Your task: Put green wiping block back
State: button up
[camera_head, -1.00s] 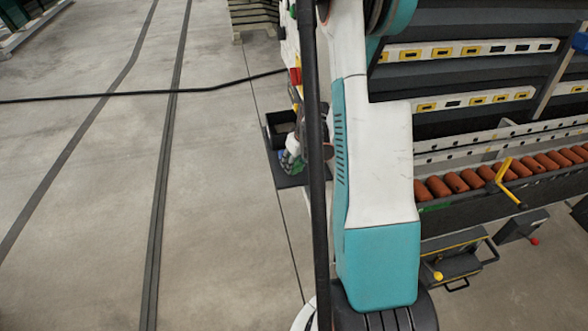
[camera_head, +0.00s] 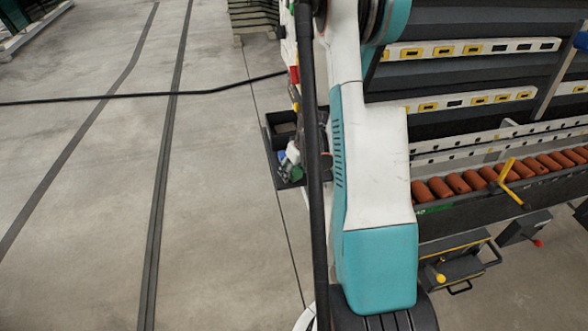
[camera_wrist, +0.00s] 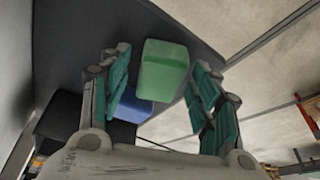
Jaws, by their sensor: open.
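The green wiping block (camera_wrist: 164,68) lies on a dark grey shelf (camera_wrist: 80,40) in the wrist view. My gripper (camera_wrist: 160,62) is open, with its teal fingers on either side of the block. Gaps show between the block and both fingers. A blue block (camera_wrist: 132,106) lies beside the green one, partly hidden by the left finger. In the head view the green block (camera_head: 296,174) and blue block (camera_head: 283,157) show small at the dark side shelf (camera_head: 272,160). My arm hides much of the area there.
A black bin (camera_head: 283,130) stands on the side shelf behind the blocks. The machine with a row of orange rollers (camera_head: 480,178) fills the right side. A black cable (camera_head: 120,96) crosses the floor at left.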

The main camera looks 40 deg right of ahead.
jog(key=p+v, duration=0.4)
jog(key=v, duration=0.8)
jog(key=shift+r, duration=0.15)
